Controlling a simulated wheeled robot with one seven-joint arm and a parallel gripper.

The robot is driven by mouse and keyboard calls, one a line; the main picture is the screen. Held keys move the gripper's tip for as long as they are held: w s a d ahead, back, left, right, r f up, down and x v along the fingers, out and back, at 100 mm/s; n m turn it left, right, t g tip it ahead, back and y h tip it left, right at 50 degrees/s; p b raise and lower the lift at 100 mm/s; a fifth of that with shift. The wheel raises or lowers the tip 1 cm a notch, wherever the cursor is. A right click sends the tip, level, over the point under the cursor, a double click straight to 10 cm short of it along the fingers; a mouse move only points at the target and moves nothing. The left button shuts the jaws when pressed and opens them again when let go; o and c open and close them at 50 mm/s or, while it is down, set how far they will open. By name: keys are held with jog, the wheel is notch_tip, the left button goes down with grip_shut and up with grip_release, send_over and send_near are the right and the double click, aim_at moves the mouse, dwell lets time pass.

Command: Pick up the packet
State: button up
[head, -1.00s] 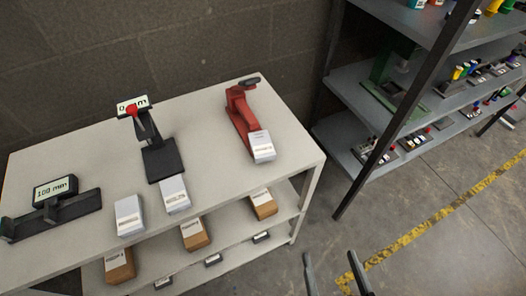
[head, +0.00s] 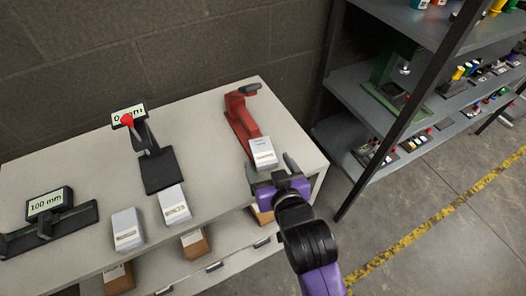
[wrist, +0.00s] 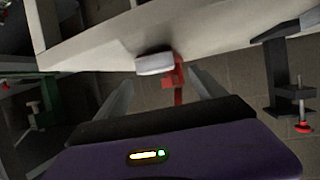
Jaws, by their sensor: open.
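Three white packets with printed labels lie on the pale table top (head: 215,130). The right packet (head: 259,152) lies against the front end of a red tool (head: 241,115). The middle packet (head: 173,205) and the left packet (head: 127,230) are near the front edge. My gripper (head: 270,167) is open at the table's front edge, just in front of the right packet. In the wrist view, a white packet (wrist: 154,63) shows between the two spread fingers (wrist: 160,76), beyond their tips, with the red tool behind it. Nothing is held.
A black stand (head: 160,170) with a red knob and display stands behind the middle packet. A 100 mm display gauge (head: 48,205) is at left. Brown boxes (head: 194,243) sit on the shelf below. A grey shelf rack (head: 385,110) stands at right, beyond a gap.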

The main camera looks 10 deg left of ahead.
aim_at(264, 153)
jog(key=shift+p+x, duration=0.6)
jog(key=shift+x, duration=2.15)
jog(key=shift+d, duration=0.15)
jog(key=c, duration=1.6)
jog(key=shift+r+b, duration=0.15)
jog(key=shift+b, duration=0.15)
